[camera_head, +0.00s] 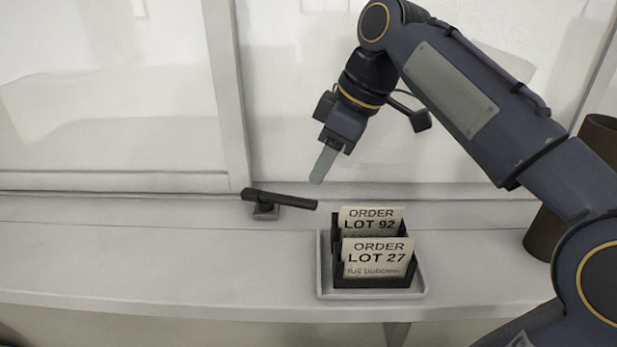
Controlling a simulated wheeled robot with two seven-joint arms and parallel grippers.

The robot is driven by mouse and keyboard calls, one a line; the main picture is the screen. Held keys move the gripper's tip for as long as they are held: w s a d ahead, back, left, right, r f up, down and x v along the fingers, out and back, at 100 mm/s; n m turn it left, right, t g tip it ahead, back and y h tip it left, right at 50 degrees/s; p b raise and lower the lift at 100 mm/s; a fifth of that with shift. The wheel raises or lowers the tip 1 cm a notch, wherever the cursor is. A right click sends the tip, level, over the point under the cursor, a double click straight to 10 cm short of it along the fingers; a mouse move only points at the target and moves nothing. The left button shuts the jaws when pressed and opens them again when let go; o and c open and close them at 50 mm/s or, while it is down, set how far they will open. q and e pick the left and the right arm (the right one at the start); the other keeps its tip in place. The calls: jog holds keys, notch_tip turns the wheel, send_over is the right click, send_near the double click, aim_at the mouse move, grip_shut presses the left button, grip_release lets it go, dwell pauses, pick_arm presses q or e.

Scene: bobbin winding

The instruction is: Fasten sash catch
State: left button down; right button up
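The sash catch (280,199) is a dark lever on a small dark base, on the white ledge at the foot of the window frame. Its lever lies roughly level, slanting slightly down to the right. My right gripper (322,167) hangs just above and to the right of the lever's right end, apart from it in the picture. Its pale grey fingers overlap from this angle, so I cannot tell their opening. No object shows in them. My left gripper is out of view.
A white tray (325,291) with two dark holders bearing order cards (376,262) stands right of the catch. A brown cylindrical container (546,236) stands at the far right, partly behind my arm. The ledge (130,240) left of the catch is clear.

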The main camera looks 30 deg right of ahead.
aim_at(304, 200)
jog(key=shift+x, duration=3.55)
jog(key=shift+a, duration=0.1)
jog(key=shift+c, duration=0.2)
grip_shut()
